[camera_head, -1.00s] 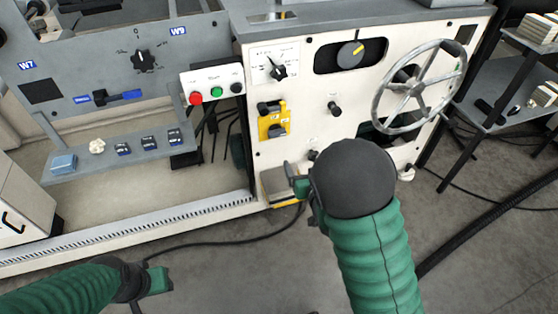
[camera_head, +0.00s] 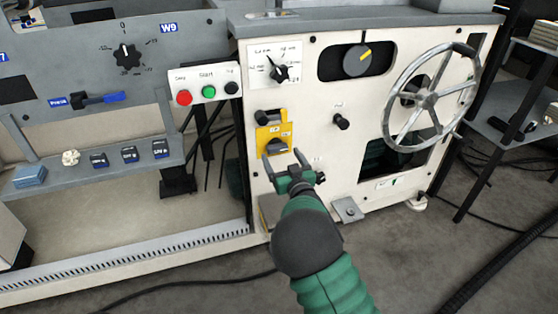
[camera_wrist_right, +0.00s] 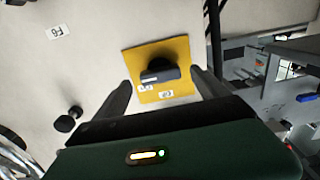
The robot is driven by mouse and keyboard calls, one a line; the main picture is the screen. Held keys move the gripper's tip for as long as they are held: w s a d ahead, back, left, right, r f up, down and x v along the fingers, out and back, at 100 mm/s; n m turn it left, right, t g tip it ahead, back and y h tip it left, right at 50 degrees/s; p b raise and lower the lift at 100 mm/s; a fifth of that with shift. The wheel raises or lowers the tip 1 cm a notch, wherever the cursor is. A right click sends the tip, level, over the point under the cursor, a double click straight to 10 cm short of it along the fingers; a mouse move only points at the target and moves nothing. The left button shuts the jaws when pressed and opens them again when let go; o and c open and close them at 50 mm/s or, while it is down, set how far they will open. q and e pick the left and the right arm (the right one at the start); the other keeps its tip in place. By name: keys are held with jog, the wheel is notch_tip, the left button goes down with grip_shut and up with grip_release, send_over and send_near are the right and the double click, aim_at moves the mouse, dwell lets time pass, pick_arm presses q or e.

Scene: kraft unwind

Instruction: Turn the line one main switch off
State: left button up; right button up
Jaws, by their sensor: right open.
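A yellow switch plate (camera_head: 284,128) is on the cream front panel of the machine, with a dark rotary handle (camera_head: 277,146) on its lower part. In the right wrist view the yellow plate (camera_wrist_right: 178,52) lies ahead, with the black handle (camera_wrist_right: 160,72) between the finger lines. My right gripper (camera_head: 284,160) is open and empty, its two fingers pointing at the plate from just below. I see no contact with the handle, though the exact gap is hard to judge. Small labels on the plate are too small to read surely. My left gripper is out of view.
A large handwheel (camera_head: 388,118) and a black knob (camera_head: 342,122) are to the right on the panel. A selector dial (camera_head: 279,73) is above. A box with red, green and black buttons (camera_head: 208,93) is to the left. A small shelf (camera_head: 110,168) holds several small items.

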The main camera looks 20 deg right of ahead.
aim_at(279, 151)
jog(key=w, duration=0.2)
jog(key=shift+w+f+b, duration=0.15)
jog(key=shift+w+b, duration=0.15)
jog(key=shift+b, duration=0.1)
jog(key=shift+w, duration=0.25)
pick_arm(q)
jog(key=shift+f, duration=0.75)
pick_arm(e)
jog(key=shift+r, duration=0.2)
jog(key=shift+c, duration=0.3)
jog(key=c, duration=1.3)
